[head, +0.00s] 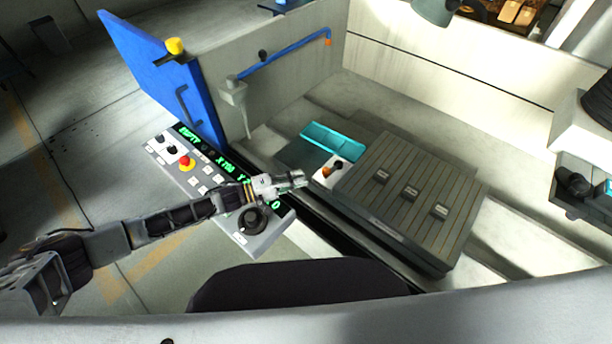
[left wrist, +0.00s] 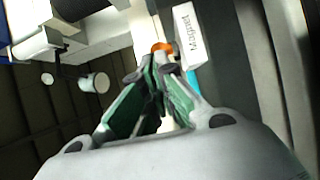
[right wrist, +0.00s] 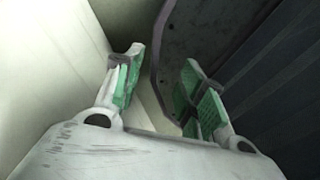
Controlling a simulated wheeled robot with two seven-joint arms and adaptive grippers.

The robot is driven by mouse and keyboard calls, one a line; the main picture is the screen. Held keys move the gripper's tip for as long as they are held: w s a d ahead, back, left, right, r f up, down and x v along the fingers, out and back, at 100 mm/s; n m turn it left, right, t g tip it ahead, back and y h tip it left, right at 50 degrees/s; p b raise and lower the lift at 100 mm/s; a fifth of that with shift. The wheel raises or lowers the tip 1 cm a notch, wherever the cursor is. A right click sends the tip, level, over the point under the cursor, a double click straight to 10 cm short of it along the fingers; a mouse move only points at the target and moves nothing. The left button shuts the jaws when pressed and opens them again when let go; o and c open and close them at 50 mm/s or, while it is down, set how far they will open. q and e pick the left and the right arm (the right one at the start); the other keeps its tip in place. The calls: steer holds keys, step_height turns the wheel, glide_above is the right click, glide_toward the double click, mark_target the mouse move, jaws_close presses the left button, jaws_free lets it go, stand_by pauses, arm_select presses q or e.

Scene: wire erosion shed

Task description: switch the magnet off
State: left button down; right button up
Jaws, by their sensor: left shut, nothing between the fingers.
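The grooved dark magnetic chuck (head: 400,192) lies on the machine bed. A small white box (head: 322,180) stands at its left end, with an orange part (head: 326,171) and a dark part on top. In the left wrist view the white box (left wrist: 190,38) bears the word "Magnet", and the orange part (left wrist: 162,47) shows just beyond my fingertips. My left gripper (head: 301,178) is shut and empty, close to the left side of the box; I cannot tell whether it touches. My right gripper (right wrist: 160,88) is open and empty, outside the head view.
A control panel (head: 213,176) with a red button, white keys, a green display and a black knob (head: 252,220) lies under my left arm. A blue door (head: 165,78) stands open behind it. A blue pipe (head: 285,52) runs along the tank wall. Small blocks sit on the chuck.

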arm_select(q)
steer(key=shift+v, duration=0.95)
